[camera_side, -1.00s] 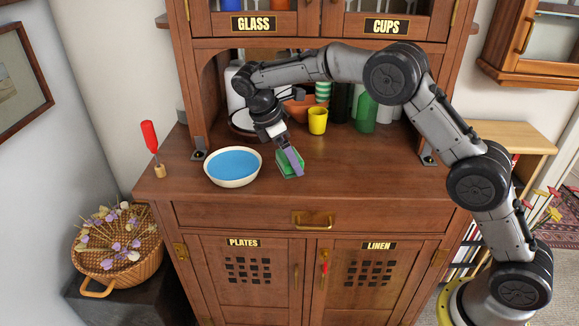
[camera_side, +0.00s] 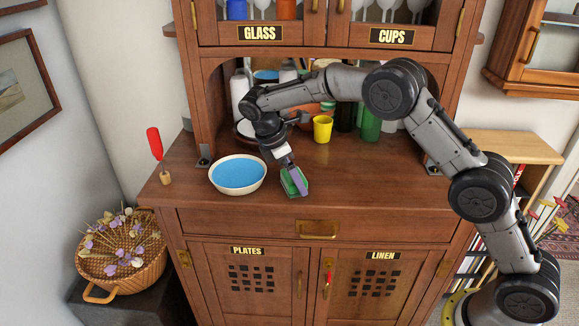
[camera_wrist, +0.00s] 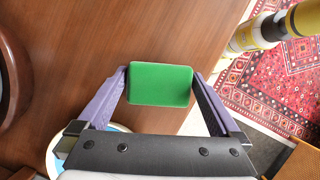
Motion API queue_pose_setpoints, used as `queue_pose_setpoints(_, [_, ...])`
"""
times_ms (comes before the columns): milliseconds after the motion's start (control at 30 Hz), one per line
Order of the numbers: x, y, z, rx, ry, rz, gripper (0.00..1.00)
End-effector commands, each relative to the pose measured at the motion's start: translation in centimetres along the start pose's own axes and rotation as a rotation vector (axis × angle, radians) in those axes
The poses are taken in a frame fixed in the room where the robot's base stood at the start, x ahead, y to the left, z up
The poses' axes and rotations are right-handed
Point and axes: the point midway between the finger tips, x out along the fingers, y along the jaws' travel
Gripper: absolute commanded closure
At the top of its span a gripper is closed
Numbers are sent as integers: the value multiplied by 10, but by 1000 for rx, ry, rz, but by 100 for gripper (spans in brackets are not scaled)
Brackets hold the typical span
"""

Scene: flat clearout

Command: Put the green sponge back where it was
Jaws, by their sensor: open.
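The green sponge (camera_side: 296,182) is at the front of the wooden counter top (camera_side: 370,185), right of the white bowl with a blue inside (camera_side: 238,174). It appears to rest on the counter. In the wrist view the sponge (camera_wrist: 160,84) is a green block lying between the two purple fingers. My gripper (camera_side: 293,180) points down at it. In the wrist view my gripper (camera_wrist: 160,76) is open, one finger close beside each short end of the sponge. I cannot tell whether the fingers touch it.
A yellow cup (camera_side: 322,129) stands behind the sponge, with a green bottle (camera_side: 371,125) to its right. A red-handled tool (camera_side: 156,148) stands at the counter's left. The drawer (camera_side: 317,229) below is shut. The counter right of the sponge is clear.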

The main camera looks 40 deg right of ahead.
Motion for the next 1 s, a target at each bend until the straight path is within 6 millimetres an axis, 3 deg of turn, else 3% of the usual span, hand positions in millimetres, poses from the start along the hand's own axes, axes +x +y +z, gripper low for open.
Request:
queue_pose_setpoints(600, [-106,1,0,1,2,3,0])
queue_pose_setpoints(1000, [-122,0,0,0,1,1,0])
